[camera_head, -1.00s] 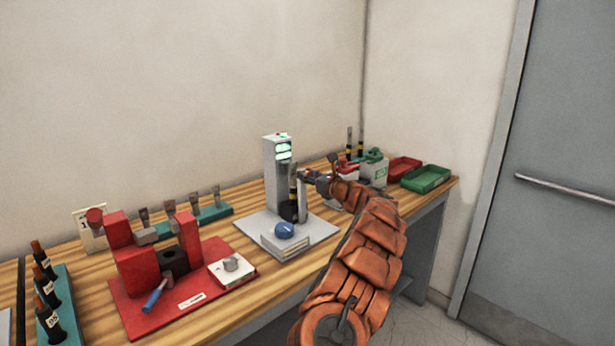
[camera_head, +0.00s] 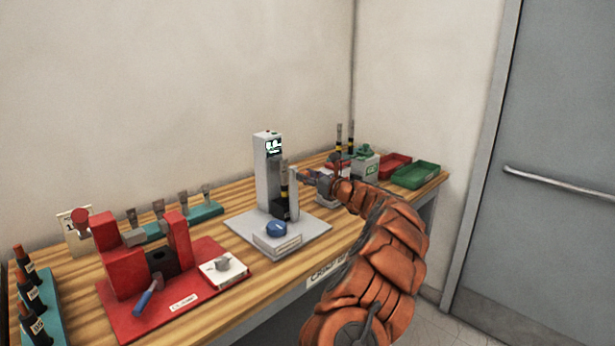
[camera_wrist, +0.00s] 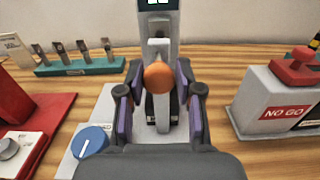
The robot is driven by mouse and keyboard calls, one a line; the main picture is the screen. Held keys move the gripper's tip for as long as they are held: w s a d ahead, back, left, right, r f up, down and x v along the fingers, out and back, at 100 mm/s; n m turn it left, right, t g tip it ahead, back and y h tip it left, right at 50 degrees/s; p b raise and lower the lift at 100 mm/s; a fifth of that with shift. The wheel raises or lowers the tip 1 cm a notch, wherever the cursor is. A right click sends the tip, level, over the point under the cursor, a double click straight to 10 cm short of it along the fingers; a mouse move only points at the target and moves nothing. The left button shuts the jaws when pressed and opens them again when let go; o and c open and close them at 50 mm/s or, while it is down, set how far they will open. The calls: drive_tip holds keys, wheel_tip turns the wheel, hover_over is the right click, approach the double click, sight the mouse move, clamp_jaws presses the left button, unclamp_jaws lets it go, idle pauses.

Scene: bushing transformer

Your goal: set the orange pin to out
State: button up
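The orange pin shows in the wrist view as a round orange knob (camera_wrist: 158,77) in front of the grey tester's column (camera_wrist: 158,22). My gripper (camera_wrist: 159,82) is open, with one purple-padded finger on each side of the knob. A narrow gap shows between the knob and each finger. The pin's shaft is hidden behind the knob. In the head view my gripper (camera_head: 305,177) is at the right side of the grey tester (camera_head: 267,165). A black bushing with yellow bands (camera_head: 283,192) stands on the tester. The orange pin cannot be made out there.
A blue dial (camera_head: 277,229) sits on the tester's front. A red fixture (camera_head: 117,262) and a teal rack (camera_head: 205,211) are to the left. A NO GO box (camera_wrist: 283,101), a red tray (camera_head: 394,165) and a green tray (camera_head: 415,175) are to the right.

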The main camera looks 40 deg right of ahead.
drive_tip(key=o, duration=0.3)
drive_tip(key=shift+r, duration=0.1)
drive_tip(key=shift+o, duration=0.2)
drive_tip(key=s, duration=1.2)
drive_tip(key=shift+d, duration=0.3)
drive_tip(key=shift+w+a, duration=0.1)
